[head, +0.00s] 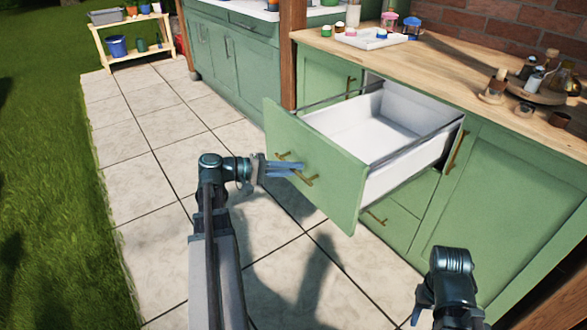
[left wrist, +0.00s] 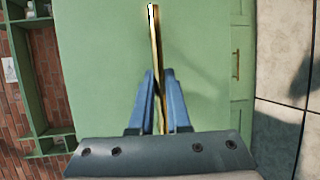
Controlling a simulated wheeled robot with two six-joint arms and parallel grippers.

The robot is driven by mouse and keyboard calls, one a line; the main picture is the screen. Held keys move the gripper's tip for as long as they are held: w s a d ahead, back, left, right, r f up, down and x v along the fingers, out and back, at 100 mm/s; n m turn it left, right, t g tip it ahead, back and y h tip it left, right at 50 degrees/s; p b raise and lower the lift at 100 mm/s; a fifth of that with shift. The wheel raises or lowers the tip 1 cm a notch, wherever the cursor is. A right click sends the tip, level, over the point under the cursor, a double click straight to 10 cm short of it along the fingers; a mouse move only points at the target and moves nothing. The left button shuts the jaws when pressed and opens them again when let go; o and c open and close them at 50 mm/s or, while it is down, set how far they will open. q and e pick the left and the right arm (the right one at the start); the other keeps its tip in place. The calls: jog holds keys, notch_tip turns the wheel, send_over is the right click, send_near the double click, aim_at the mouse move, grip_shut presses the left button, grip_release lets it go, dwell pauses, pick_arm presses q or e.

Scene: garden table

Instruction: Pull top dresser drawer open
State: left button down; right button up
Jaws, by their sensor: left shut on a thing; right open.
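The top drawer (head: 318,165) of the green dresser stands well out from the cabinet. Its white inside (head: 375,130) is empty. A brass bar handle (head: 296,168) sits on its green front. My left gripper (head: 298,169) is at this handle, its blue fingers shut around the bar. In the left wrist view the handle (left wrist: 154,45) runs between the two fingers (left wrist: 160,88) against the green drawer front (left wrist: 100,60). My right gripper (head: 415,318) is low at the right, partly cut off by the bottom edge, open and away from the dresser.
The wooden worktop (head: 450,75) holds a white tray (head: 370,38) with small jars and a round board (head: 540,90) with bottles. A wooden post (head: 291,50) stands left of the drawer. The tiled floor (head: 150,180) before the dresser is clear.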

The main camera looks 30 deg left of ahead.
pick_arm(q)
jog(key=c, duration=0.9)
grip_release()
jog(key=shift+a, duration=0.1)
jog(key=p+v, duration=0.2)
jog(key=v, duration=1.1)
jog(key=shift+s+a+r, duration=0.15)
jog(key=shift+s+a, duration=0.05)
jog(key=shift+s, duration=0.1)
